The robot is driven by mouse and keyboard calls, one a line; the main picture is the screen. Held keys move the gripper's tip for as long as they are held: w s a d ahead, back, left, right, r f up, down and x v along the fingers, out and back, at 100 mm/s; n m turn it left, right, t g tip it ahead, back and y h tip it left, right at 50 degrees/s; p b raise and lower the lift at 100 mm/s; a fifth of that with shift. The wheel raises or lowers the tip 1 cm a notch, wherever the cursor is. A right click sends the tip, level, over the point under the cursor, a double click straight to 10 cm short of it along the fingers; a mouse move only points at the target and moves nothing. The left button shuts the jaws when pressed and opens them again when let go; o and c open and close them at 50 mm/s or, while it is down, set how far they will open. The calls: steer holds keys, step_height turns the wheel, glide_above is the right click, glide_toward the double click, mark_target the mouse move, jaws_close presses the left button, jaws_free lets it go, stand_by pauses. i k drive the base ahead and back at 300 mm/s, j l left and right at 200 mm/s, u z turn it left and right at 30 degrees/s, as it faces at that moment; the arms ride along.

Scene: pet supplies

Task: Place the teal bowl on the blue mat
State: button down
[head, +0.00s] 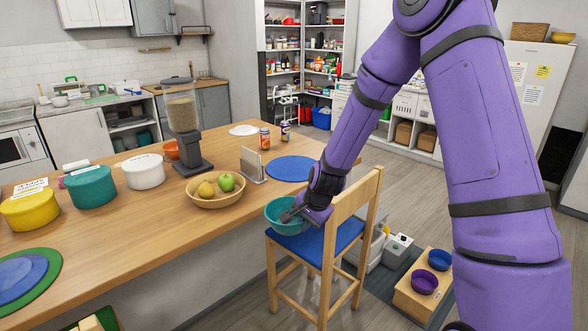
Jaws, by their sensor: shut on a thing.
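The teal bowl (272,217) is in my gripper (293,213), beside the table's right edge and above the blue seat of a wooden chair. The jaws are shut on its rim at the right side; the bowl looks roughly upright. My gripper and wrist hide part of it. A round blue mat (290,168) lies flat on the table behind the bowl, with nothing on it that I can see. Another blue round (20,277) lies on a green one at the table's front left.
The chair (345,215) stands close to the table. A fruit bowl (216,199), napkin holder (252,165), two cans (265,138) and a food dispenser (183,125) are on the table. A low stand (423,283) with two bowls is on the floor at right.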

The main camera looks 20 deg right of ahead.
mark_target(287, 170)
steer(key=i+l, duration=0.2)
steer(key=i, duration=0.2)
steer(key=i+l, duration=0.2)
steer(key=i, duration=0.2)
steer(key=i+l, duration=0.2)
steer(key=i, duration=0.2)
steer(key=i+l, duration=0.2)
steer(key=i, duration=0.2)
